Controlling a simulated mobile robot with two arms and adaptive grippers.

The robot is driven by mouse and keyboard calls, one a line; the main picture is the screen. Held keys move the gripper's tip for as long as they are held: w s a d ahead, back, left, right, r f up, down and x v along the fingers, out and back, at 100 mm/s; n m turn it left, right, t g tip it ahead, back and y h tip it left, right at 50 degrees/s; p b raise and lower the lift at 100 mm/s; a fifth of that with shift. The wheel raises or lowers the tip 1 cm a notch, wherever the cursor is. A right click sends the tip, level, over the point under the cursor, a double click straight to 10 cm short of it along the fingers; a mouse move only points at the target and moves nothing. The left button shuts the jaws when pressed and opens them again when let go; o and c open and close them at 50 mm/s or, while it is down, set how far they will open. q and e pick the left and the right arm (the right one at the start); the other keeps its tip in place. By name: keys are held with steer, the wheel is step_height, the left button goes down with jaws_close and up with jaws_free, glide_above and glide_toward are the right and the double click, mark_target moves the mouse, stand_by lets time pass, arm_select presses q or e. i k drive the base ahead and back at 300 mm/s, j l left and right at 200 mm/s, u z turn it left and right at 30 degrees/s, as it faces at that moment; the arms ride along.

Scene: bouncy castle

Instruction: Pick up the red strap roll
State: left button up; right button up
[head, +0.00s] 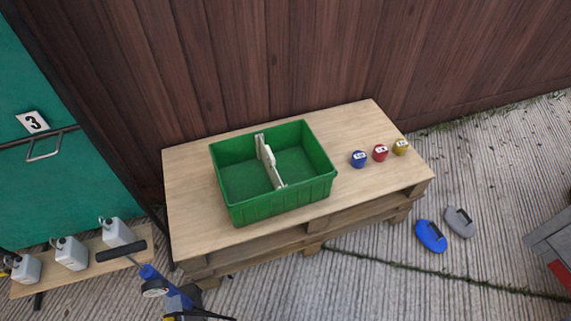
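The red strap roll (380,153) sits on the right part of the wooden pallet table (190,200). It stands between a blue roll (359,159) on its left and a yellow roll (401,147) on its right, with small gaps between them. Each roll has a white label with markings too small to read. A green crate (282,211) with a white central divider handle stands on the table to the left of the rolls and looks empty. Neither of my grippers shows in the head view.
A low bench with several white jugs (117,232) is at lower left, beside a blue pump with a gauge (155,288). A teal door (30,190) is at left. A blue object (430,236) and a grey object (460,222) lie on the ground at right. A wooden wall stands behind the table.

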mark_target(379, 153)
steer(key=i+l+u, duration=0.2)
steer(key=i+l, duration=0.15)
steer(key=l, duration=0.25)
steer(key=i+l, duration=0.15)
steer(key=l, duration=0.2)
steer(key=i+l+u, duration=0.15)
steer(key=l, duration=0.15)
